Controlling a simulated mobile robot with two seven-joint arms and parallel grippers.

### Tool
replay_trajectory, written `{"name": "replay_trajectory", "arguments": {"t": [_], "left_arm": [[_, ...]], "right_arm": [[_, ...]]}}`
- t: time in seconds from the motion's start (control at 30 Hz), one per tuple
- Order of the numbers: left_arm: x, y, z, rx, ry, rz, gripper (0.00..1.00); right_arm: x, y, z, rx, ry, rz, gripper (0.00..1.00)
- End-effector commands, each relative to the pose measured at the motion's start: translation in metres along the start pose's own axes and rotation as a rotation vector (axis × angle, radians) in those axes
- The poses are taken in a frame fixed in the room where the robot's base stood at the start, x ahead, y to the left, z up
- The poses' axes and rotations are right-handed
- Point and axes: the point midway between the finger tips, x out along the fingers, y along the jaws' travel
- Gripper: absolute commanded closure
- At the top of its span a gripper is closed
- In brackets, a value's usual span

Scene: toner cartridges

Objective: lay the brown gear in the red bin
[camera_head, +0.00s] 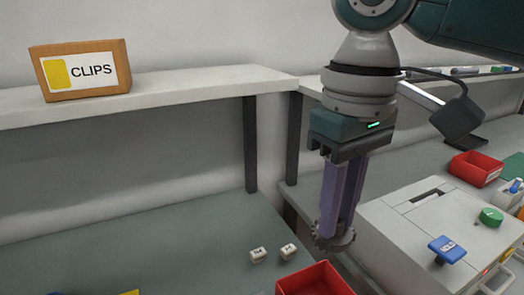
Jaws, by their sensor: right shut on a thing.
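My right gripper (335,228) points down with its purple fingers shut on the gear (324,243), which looks grey-brown and toothed. The gear hangs at the fingertips, partly covered by them. In the picture it is just above the far right corner of a red bin (312,278) at the bottom edge. The near part of this bin is cut off by the frame. A second, smaller red bin (476,167) stands at the right, behind the white machine. My left gripper is not in view.
A white machine (410,215) with a blue-topped knob (447,249) and a green knob (491,217) stands right of my gripper. A CLIPS box (81,70) sits on the shelf. The left table area is mostly clear.

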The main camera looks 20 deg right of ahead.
Motion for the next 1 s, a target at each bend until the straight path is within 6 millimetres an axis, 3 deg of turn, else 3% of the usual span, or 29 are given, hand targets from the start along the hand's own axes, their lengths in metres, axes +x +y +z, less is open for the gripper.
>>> {"name": "replay_trajectory", "arguments": {"t": [0.03, 0.1, 0.3, 0.67, 1.0], "left_arm": [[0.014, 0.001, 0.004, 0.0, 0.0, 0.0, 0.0], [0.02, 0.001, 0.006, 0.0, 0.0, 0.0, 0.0], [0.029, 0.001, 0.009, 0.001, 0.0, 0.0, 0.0], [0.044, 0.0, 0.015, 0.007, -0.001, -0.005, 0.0], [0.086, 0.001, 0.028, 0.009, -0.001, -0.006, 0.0]], "right_arm": [[0.03, 0.005, 0.003, -0.016, -0.008, -0.001, 1.0], [0.053, 0.011, 0.004, -0.049, -0.006, -0.002, 1.0], [0.095, 0.023, 0.01, -0.119, -0.002, -0.001, 1.0], [0.115, 0.027, 0.011, -0.139, 0.002, 0.001, 1.0], [0.148, 0.026, 0.011, -0.14, 0.003, 0.0, 1.0]]}}
